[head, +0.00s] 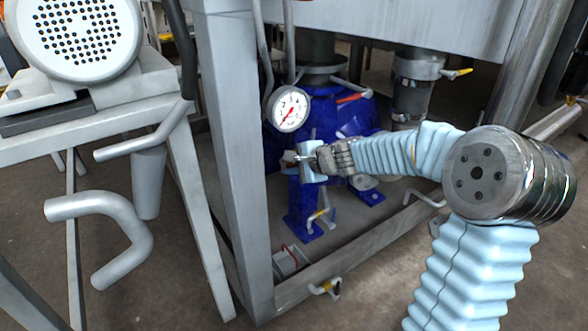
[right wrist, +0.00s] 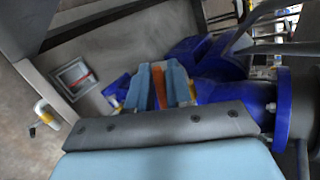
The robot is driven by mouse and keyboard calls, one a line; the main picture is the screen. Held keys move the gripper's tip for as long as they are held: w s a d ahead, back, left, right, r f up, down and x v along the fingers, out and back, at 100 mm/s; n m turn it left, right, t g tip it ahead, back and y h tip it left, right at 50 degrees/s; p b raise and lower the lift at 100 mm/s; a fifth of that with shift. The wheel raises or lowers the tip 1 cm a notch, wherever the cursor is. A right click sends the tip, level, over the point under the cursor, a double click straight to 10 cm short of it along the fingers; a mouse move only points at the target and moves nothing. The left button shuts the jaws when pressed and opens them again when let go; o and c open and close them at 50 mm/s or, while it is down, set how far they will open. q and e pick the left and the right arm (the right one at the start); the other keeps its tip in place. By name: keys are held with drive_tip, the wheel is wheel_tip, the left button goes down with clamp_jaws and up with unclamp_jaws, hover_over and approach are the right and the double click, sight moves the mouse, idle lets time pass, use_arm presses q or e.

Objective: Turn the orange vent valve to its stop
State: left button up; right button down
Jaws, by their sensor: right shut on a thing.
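My right gripper (head: 308,161) reaches in from the right in front of the blue pump body (head: 345,118). In the right wrist view its two light blue fingers (right wrist: 161,82) are shut on the orange vent valve handle (right wrist: 160,90), which shows as an orange strip between them. In the head view the gripper covers that handle. The valve's stop cannot be made out. My left gripper is in neither view.
A pressure gauge (head: 289,110) sits just above the gripper. An orange-red lever (head: 353,98) is at the back of the pump. Yellow-handled valves show at the floor frame (head: 325,287) and upper right (head: 457,73). The grey frame post (head: 232,150) stands left.

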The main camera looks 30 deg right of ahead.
drive_tip(key=shift+f+n+h+b, duration=0.6)
drive_tip(key=shift+f+n+h, duration=0.15)
drive_tip(key=shift+h, duration=0.15)
drive_tip(key=shift+f, duration=0.1)
drive_tip(key=c, duration=1.2)
unclamp_jaws()
drive_tip(key=shift+s+r, duration=0.2)
drive_tip(key=shift+r, duration=0.05)
drive_tip(key=p+v, duration=0.5)
drive_tip(key=v, duration=0.8)
drive_tip(key=shift+s+a, duration=0.15)
